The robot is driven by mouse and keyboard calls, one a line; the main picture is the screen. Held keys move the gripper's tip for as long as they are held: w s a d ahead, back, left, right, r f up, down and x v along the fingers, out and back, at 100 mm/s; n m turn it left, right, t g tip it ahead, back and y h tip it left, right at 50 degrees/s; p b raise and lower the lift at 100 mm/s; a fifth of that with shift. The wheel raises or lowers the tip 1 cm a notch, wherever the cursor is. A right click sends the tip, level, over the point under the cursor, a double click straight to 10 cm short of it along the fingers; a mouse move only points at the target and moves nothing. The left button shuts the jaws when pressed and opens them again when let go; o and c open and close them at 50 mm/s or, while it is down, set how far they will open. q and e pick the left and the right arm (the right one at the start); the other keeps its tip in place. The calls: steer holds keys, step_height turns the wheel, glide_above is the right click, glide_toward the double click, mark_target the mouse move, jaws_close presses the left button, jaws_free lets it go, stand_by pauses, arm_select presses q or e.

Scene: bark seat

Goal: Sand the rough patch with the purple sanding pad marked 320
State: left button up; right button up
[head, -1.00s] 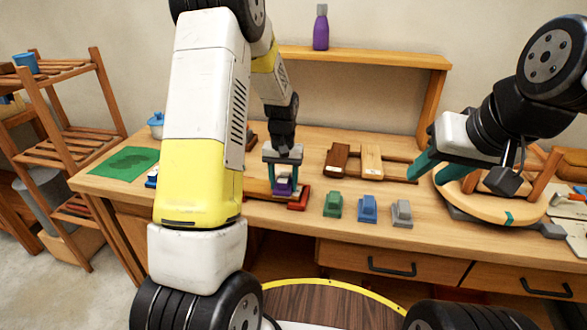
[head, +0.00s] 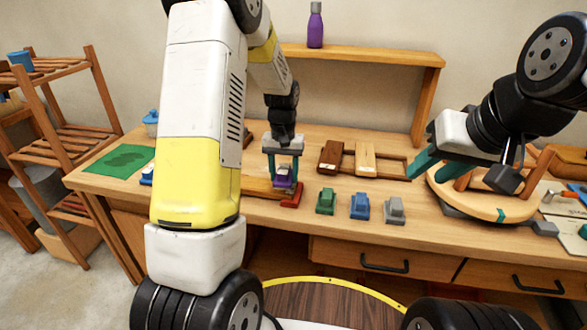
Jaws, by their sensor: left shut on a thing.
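My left gripper (head: 283,170) is shut on the purple sanding pad (head: 284,179), between its two teal fingers. The pad is close above the bench beside a red block (head: 292,197); I cannot tell whether they touch. The 320 mark is too small to read. My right gripper (head: 442,169) is open, its teal fingers apart at the left side of a round wooden seat (head: 478,205). Part of the seat is hidden by that gripper and arm. I cannot make out the rough patch.
Green (head: 326,201), blue (head: 360,206) and grey (head: 395,210) pads stand in a row at the bench front. Two wooden blocks (head: 365,160) lie behind them. A green mat (head: 122,160) lies at the left. A purple bottle (head: 315,28) stands on the back shelf (head: 375,55).

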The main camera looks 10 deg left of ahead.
arm_select(q)
steer(key=shift+d+r, duration=0.1)
steer(key=shift+r, duration=2.8)
